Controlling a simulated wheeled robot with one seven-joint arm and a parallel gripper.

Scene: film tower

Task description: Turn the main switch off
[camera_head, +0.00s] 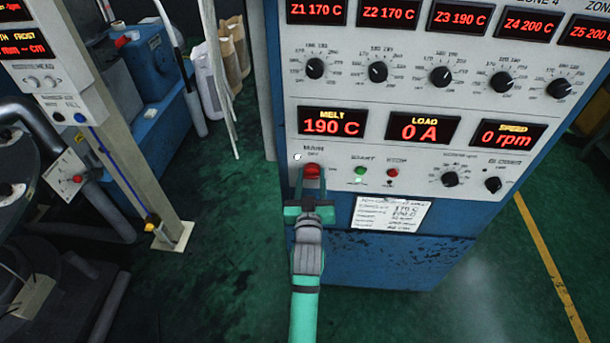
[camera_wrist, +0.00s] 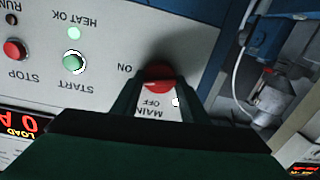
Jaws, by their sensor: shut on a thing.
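The main switch is a red knob (camera_head: 312,171) low on the left of the control panel, under the label MAIN. It also shows in the wrist view, as a red knob (camera_wrist: 158,74) between my fingers. There the label OFF lies at the MAIN side and ON to its left, with the picture upside down. I cannot clearly tell which label the knob points to. My gripper (camera_head: 311,190) reaches up to the panel and is shut on the knob, one finger at each side. My fingers and palm hide part of it.
Right of the switch are a green START button (camera_head: 359,171) and a red STOP button (camera_head: 392,173). Displays and dials fill the panel above. A paper label (camera_head: 391,213) is below. A pale post (camera_head: 140,180) stands left, with open green floor between.

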